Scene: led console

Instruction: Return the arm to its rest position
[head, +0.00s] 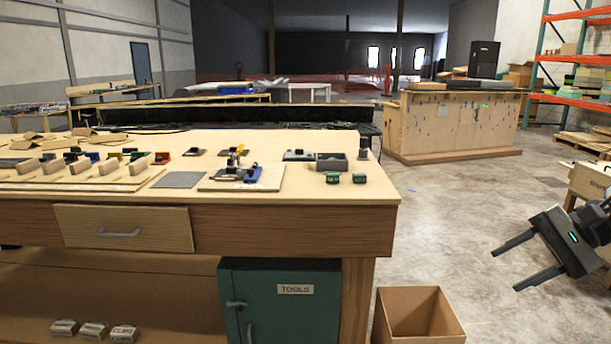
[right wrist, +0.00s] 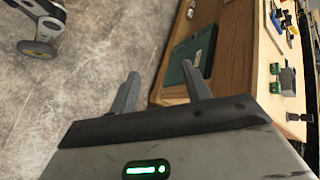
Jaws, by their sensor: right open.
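My right gripper (head: 515,263) is at the right side of the head view, out over the floor to the right of the workbench (head: 300,207). Its two dark fingers are spread apart with nothing between them. In the right wrist view the same gripper (right wrist: 160,92) also shows its fingers apart and empty, with floor and the bench side beyond them. It touches nothing that I can see. My left gripper is not in the head view.
An open cardboard box (head: 418,312) stands on the floor beside the bench. A teal tools cabinet (head: 290,312) sits under the bench top. A wooden crate (head: 590,182) is behind my right arm. Small parts and a grey bin (head: 331,162) lie on the bench. Concrete floor is clear between.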

